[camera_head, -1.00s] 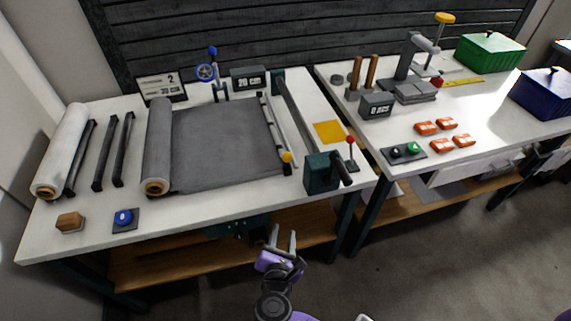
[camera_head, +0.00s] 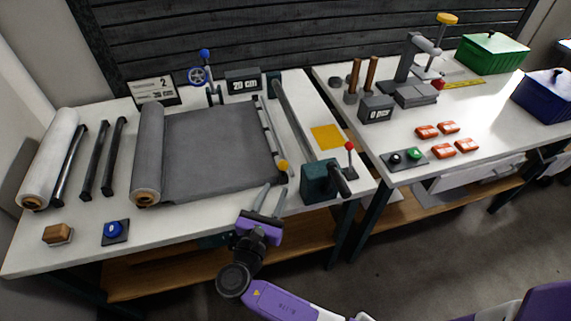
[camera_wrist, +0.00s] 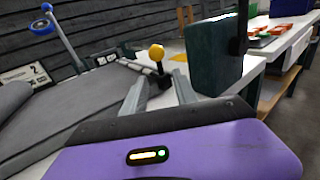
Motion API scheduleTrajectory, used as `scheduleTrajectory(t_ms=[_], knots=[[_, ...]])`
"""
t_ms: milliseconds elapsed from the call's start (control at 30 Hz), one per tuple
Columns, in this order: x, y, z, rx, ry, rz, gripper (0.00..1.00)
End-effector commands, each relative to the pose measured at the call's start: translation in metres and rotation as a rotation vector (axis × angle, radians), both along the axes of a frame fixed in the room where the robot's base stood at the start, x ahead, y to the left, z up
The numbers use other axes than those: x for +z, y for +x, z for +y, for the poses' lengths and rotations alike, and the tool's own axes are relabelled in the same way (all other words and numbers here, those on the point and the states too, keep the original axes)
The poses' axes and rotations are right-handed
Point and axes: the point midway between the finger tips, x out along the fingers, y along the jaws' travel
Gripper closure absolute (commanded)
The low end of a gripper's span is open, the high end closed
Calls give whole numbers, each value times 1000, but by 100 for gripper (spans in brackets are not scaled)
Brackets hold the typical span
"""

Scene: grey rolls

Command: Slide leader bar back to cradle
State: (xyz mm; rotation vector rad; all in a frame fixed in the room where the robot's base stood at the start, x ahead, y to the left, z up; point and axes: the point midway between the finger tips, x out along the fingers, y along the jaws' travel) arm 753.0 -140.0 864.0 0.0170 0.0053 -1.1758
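The leader bar (camera_head: 271,135) is a slim dark-and-light bar with a yellow knob (camera_head: 283,165) at its near end. It lies along the right edge of the unrolled grey sheet (camera_head: 222,150). The bar (camera_wrist: 135,66) and yellow knob (camera_wrist: 157,52) also show in the wrist view. My gripper (camera_head: 270,197) is open, at the table's front edge just short of the knob. In the wrist view the fingers (camera_wrist: 160,93) are spread, with the knob ahead between their tips; contact cannot be seen. The cradle cannot be told for certain.
The grey roll (camera_head: 149,150) lies left. A blue button (camera_head: 113,231) and wooden block (camera_head: 58,233) sit at front left.

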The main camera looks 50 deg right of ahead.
Motion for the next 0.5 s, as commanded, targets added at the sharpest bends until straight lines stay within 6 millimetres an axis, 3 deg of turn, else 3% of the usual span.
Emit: scheduleTrajectory(t_ms=[167, 500], knots=[[4, 4, -9, -10, -20, 6, 65], [5, 23, -56, -11, -17, 5, 65]])
